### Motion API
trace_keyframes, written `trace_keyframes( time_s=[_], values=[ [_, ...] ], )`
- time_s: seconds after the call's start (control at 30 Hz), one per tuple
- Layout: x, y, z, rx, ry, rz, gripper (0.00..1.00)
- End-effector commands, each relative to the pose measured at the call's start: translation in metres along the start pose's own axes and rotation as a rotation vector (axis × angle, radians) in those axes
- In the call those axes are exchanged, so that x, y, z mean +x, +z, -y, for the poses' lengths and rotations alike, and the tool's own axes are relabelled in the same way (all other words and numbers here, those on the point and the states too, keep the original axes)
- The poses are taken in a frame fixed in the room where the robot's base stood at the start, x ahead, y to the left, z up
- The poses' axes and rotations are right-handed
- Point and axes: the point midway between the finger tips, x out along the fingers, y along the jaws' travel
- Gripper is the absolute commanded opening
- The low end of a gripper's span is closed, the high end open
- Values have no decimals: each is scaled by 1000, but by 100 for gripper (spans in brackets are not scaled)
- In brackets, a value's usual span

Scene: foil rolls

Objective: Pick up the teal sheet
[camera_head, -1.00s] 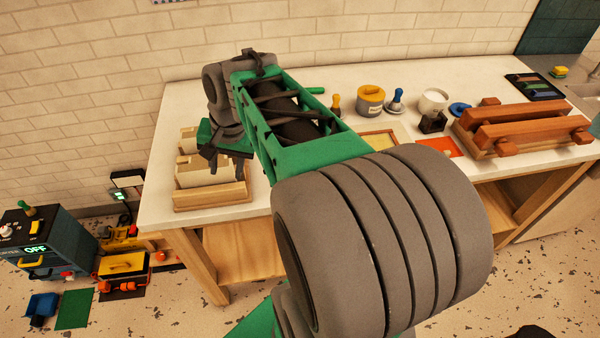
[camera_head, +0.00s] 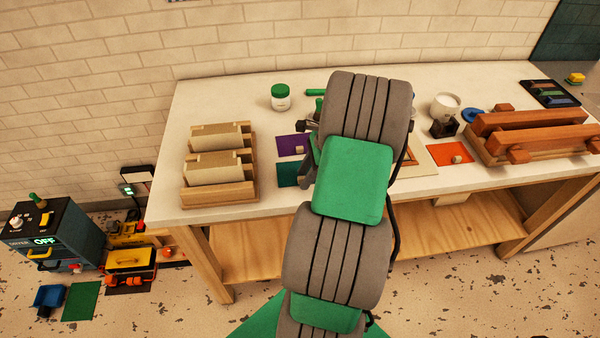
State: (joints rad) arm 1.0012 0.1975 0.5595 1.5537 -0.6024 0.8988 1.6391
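The teal sheet (camera_head: 289,174) lies flat on the white table, just left of my arm. Its right part is hidden behind my arm. A small pale block seems to sit at its right side. My gripper is mostly hidden behind my arm; some dark parts of the hand (camera_head: 308,148) show at the arm's left edge, close to the sheet. I cannot see its fingertips or whether it touches the sheet.
A purple sheet (camera_head: 292,145) with a small block lies just behind the teal one. A wooden rack (camera_head: 219,194) stands to the left, a green-lidded jar (camera_head: 280,97) behind. An orange sheet (camera_head: 449,153) and a wooden press (camera_head: 530,133) are to the right.

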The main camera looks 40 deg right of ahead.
Motion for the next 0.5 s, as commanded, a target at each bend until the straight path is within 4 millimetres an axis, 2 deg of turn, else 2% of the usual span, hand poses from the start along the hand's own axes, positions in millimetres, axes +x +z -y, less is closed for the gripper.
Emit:
trace_keyframes(
  time_s=[0.13,0.5],
  values=[
    [0,0,0,0,-1,0,40],
    [-1,0,0,-1,-1,-1,10]
  ],
)
